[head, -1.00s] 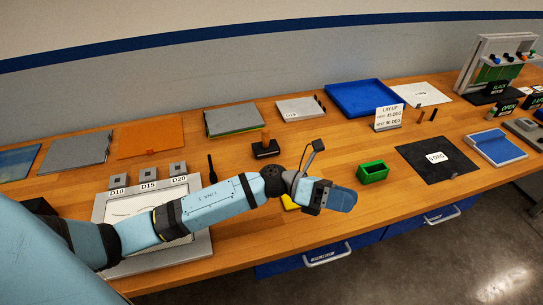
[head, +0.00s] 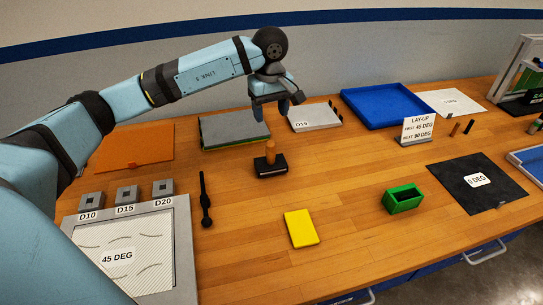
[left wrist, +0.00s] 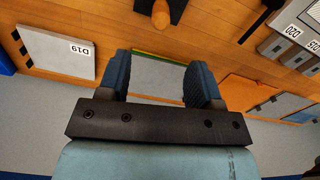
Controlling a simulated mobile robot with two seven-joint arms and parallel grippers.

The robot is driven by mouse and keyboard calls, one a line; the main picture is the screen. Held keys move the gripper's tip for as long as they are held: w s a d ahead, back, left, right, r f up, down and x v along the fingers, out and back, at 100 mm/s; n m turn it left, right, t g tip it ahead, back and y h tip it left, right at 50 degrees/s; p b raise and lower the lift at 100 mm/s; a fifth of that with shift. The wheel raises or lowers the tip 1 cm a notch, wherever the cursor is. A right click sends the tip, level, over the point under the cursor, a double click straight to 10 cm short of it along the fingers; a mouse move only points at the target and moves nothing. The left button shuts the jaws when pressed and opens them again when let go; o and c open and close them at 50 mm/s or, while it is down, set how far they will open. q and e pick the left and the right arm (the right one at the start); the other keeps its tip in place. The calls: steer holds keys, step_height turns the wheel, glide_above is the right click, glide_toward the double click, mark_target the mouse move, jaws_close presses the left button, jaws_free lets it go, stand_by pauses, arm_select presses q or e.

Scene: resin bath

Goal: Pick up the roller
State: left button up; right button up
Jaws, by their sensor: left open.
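No part is labelled as a roller. The black tool with a thin handle (head: 205,198) lies on the bench right of the D20 block, and its end shows in the left wrist view (left wrist: 258,24). A black block with an upright wooden handle (head: 270,163) stands further right; it also shows at the top of the left wrist view (left wrist: 160,12). I cannot tell for certain which is the roller. My left gripper (head: 270,104) is open and empty above the grey plate with green and yellow edges (head: 233,130). In the left wrist view its fingers (left wrist: 160,66) are spread. My right gripper is not in view.
A framed tray marked 45 DEG (head: 182,230) is at front left. A yellow block (head: 300,228), a green box (head: 402,200) and a black 0 DEG sheet (head: 452,180) lie to the right. A blue tray (head: 390,120) is at the back. The bench centre is mostly clear.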

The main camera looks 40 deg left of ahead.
mark_target(271, 151)
arm_select(q)
step_height(271, 151, down, 9)
steer(key=shift+s+d+r+p, duration=0.1)
steer(key=shift+s+p, duration=0.05)
steer(key=shift+p, duration=0.15)
step_height(271, 151, down, 5)
steer(key=shift+r+p, duration=0.1)
steer(key=shift+p, duration=0.25)
steer(key=shift+r, duration=0.1)
jaws_close()
